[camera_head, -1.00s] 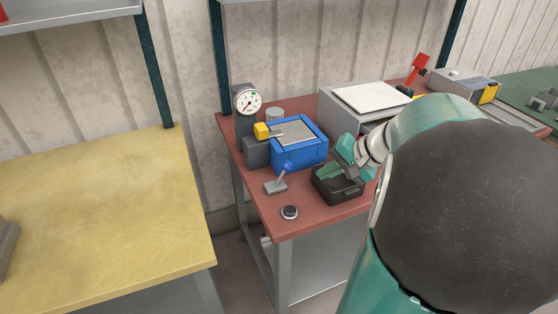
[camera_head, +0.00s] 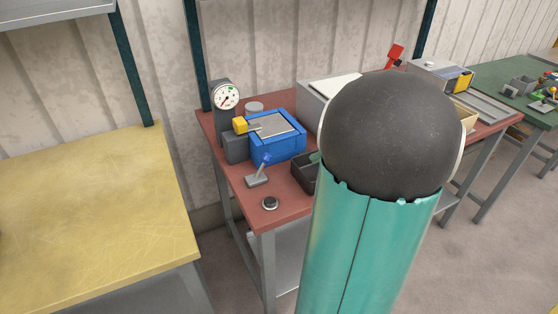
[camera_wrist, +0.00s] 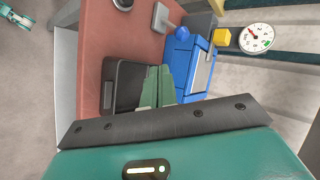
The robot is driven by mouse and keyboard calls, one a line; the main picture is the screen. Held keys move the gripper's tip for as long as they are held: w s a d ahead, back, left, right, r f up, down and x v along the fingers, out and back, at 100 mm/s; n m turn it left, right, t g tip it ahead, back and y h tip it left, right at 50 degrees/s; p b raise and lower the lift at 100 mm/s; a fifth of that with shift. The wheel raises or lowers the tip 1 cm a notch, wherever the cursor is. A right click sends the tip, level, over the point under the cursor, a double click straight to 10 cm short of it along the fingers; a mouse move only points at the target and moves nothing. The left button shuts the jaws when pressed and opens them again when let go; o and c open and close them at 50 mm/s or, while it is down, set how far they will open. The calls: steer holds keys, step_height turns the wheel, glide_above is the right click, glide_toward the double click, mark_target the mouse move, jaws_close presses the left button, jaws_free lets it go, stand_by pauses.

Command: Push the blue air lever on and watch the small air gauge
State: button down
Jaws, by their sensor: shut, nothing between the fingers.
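The air lever, with a blue knob (camera_head: 266,158) on a thin stem, rises from a small grey base (camera_head: 257,181) on the red bench. In the wrist view the knob (camera_wrist: 182,33) shows beyond my fingers, against the blue machine. The small round air gauge (camera_head: 226,95) has a white face with a green mark; its reading is too small to tell. It also shows in the wrist view (camera_wrist: 257,38). My gripper (camera_wrist: 158,75) is shut and empty, beside the black bin and apart from the lever. My arm mostly hides it in the head view.
The blue machine (camera_head: 277,141) with a yellow block (camera_head: 240,125) stands behind the lever. A black open bin (camera_head: 303,178) is to the right, and a round button (camera_head: 270,203) is near the front edge. A yellow table (camera_head: 90,210) stands left across a gap.

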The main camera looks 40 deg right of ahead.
glide_toward(262, 166)
steer(key=d+f, duration=0.1)
steer(key=s+d+f, duration=0.1)
steer(key=f, duration=0.1)
steer(key=shift+s+d+f, duration=0.1)
steer(key=shift+s, duration=0.15)
steer(key=w, duration=0.2)
steer(key=shift+w+a, duration=0.6)
steer(key=shift+w, duration=0.45)
steer(key=shift+a+r, duration=0.1)
steer(key=shift+r, duration=0.15)
steer(key=shift+w+a+r, duration=0.1)
steer(key=shift+a, duration=0.05)
